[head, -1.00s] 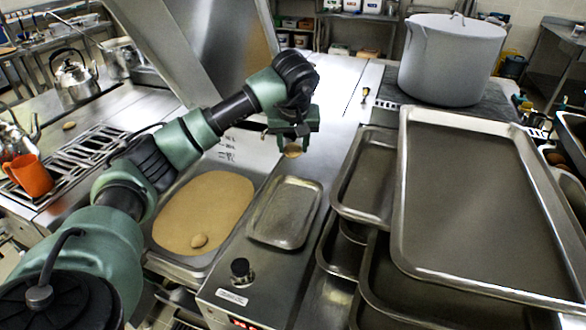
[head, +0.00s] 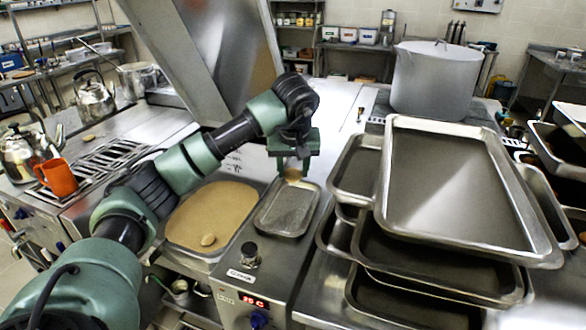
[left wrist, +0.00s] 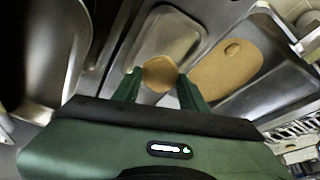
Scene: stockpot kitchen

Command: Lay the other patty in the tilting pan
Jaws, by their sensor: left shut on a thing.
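My left gripper (head: 293,172) is shut on a round tan patty (left wrist: 160,73), which shows between the fingers in the left wrist view. In the head view it is above the far end of a small metal tray (head: 287,222). The tilting pan (head: 232,258) is to the left of the tray, with a tan bottom (head: 210,222) and its lid raised behind. Another patty (head: 208,240) lies on the pan bottom near its front edge; it also shows in the left wrist view (left wrist: 232,49). My right gripper is not in view.
Stacked metal trays (head: 455,190) stand at the right, with a large grey stockpot (head: 436,82) behind them. An orange mug (head: 58,178) and kettles (head: 94,100) stand at the left by a grate. A small tan piece (head: 88,138) lies on the left counter. Most of the pan bottom is bare.

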